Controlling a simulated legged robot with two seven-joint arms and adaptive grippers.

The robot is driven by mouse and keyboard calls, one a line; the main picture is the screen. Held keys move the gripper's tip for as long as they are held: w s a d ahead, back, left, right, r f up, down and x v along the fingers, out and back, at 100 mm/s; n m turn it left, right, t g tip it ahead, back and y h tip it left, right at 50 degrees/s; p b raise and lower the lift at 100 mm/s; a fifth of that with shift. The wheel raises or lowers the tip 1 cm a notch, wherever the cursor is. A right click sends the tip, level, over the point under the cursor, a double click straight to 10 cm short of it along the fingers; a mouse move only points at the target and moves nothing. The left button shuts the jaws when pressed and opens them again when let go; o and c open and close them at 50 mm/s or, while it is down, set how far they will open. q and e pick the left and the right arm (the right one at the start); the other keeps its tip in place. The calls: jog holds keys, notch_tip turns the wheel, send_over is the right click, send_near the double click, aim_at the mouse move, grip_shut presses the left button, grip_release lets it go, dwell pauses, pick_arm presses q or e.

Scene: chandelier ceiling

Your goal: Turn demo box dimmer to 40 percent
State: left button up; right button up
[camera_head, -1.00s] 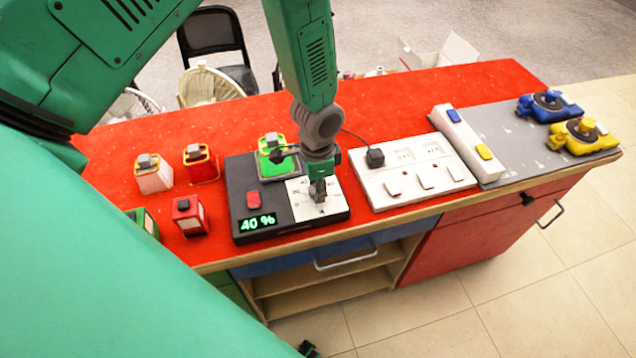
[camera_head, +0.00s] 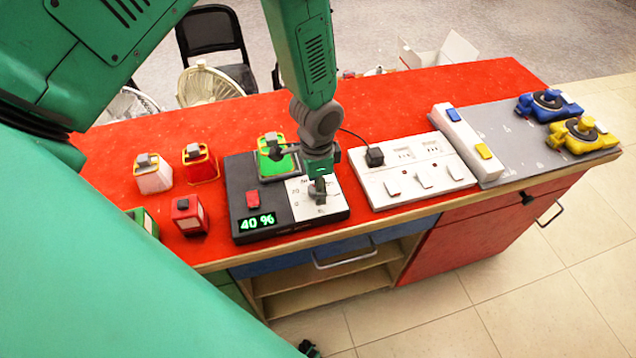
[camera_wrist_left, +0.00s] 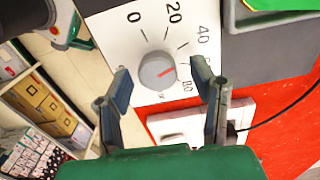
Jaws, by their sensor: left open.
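The black demo box (camera_head: 285,232) lies on the red counter, and its green display (camera_head: 257,221) reads 40 %. Its white dial plate (camera_wrist_left: 183,38) carries a round grey dimmer knob (camera_wrist_left: 157,71) with a red mark on its right side in the left wrist view. Scale numbers 0, 20, 40 and 80 show there, with another partly hidden by a finger. My left gripper (camera_head: 319,189) is over the dial plate. In the left wrist view its fingers (camera_wrist_left: 161,84) are open, one on each side of the knob, with gaps visible.
A red button (camera_head: 253,200) and a green-topped block (camera_head: 276,158) are on the box. A white switch panel (camera_head: 412,175) with a plugged cord stands close right. Red and white blocks (camera_head: 153,178) stand left. Blue and yellow devices (camera_head: 578,136) are far right.

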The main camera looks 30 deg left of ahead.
pick_arm(q)
notch_tip(320, 180, up, 12)
jog(key=shift+f, duration=0.2)
pick_arm(e)
jog(key=shift+w, duration=0.15)
dwell(0.5)
